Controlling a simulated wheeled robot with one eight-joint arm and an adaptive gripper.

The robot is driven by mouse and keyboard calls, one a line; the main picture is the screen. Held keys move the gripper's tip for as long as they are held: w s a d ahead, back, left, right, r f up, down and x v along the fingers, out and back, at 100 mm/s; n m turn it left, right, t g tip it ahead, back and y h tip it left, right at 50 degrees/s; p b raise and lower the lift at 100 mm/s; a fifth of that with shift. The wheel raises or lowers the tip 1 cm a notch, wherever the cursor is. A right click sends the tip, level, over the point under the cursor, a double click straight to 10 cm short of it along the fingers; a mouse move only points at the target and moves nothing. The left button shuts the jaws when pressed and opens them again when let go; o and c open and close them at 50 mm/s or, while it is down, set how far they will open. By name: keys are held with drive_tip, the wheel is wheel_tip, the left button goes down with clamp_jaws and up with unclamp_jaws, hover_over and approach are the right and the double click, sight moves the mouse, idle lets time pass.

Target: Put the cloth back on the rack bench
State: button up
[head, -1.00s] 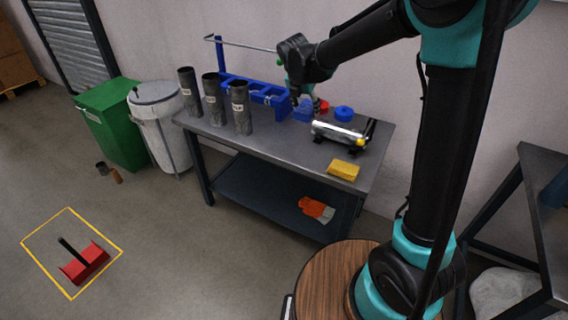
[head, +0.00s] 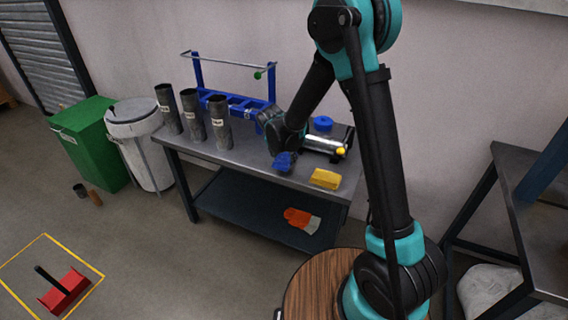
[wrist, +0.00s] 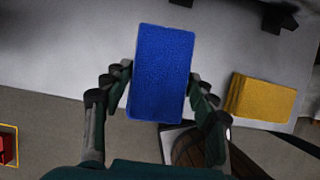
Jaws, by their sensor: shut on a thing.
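My gripper (head: 284,156) is shut on a blue cloth (head: 285,163), a textured folded rectangle. In the wrist view the blue cloth (wrist: 163,75) sits between the two fingers of my gripper (wrist: 160,82), one along each long side. The rack bench (head: 235,160) has a dark metal top and a lower shelf. The cloth is near the front edge of its top, left of a yellow folded piece (head: 325,179); its exact height above the top cannot be told. The yellow piece (wrist: 260,98) lies flat on the bench in the wrist view.
Several labelled dark tubes (head: 193,116) stand at the bench's left, before a blue rack (head: 238,103). A metal cylinder (head: 320,145) and a blue round piece (head: 323,123) are behind my gripper. Orange gloves (head: 301,220) lie on the lower shelf. A green bin (head: 95,135) stands left.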

drive_tip(key=shift+f, duration=1.5)
drive_tip(key=shift+f, duration=0.1)
drive_tip(key=o, duration=1.2)
drive_tip(key=v, duration=1.2)
